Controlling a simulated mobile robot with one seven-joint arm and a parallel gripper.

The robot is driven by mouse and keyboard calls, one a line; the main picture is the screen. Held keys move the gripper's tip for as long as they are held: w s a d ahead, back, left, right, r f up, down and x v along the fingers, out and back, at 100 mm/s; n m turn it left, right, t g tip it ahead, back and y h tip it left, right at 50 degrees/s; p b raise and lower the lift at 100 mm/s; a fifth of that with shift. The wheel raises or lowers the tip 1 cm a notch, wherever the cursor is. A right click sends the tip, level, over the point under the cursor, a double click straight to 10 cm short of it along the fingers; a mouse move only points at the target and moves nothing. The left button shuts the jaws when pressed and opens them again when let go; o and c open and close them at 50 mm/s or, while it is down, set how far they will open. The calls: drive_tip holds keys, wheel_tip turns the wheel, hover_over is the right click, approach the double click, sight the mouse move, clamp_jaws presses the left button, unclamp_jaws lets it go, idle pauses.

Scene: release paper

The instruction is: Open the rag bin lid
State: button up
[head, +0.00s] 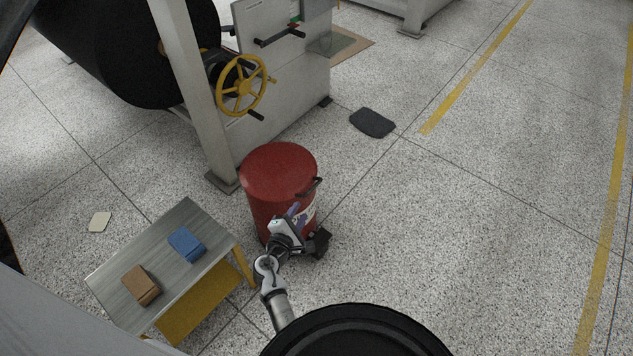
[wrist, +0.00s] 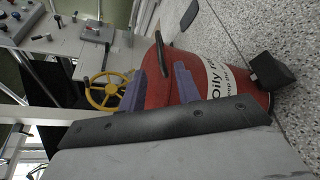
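The red rag bin (head: 265,212) stands on the floor with its round red lid (head: 274,170) lying closed on top. A dark handle (head: 311,187) sticks out at the lid's right edge; in the wrist view the handle (wrist: 161,53) shows just beyond the fingers. My gripper (head: 298,211) is in front of the bin, below the handle. In the wrist view my gripper (wrist: 159,84) has its two purple fingers apart, with only the red bin (wrist: 158,80) showing behind the gap. A black foot pedal (wrist: 273,74) juts from the bin's base. Contact with the bin cannot be told.
A small metal-topped table (head: 165,267) with a blue block (head: 187,244) and a brown block (head: 141,285) stands left of the bin. A machine with a yellow handwheel (head: 242,86) is behind. A dark mat (head: 372,122) lies on the floor; the right is clear.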

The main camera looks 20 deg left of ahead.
sight(313, 187)
drive_tip(key=b+x, duration=0.4)
drive_tip(key=x, duration=0.8)
drive_tip(key=shift+w, duration=0.6)
clamp_jaws()
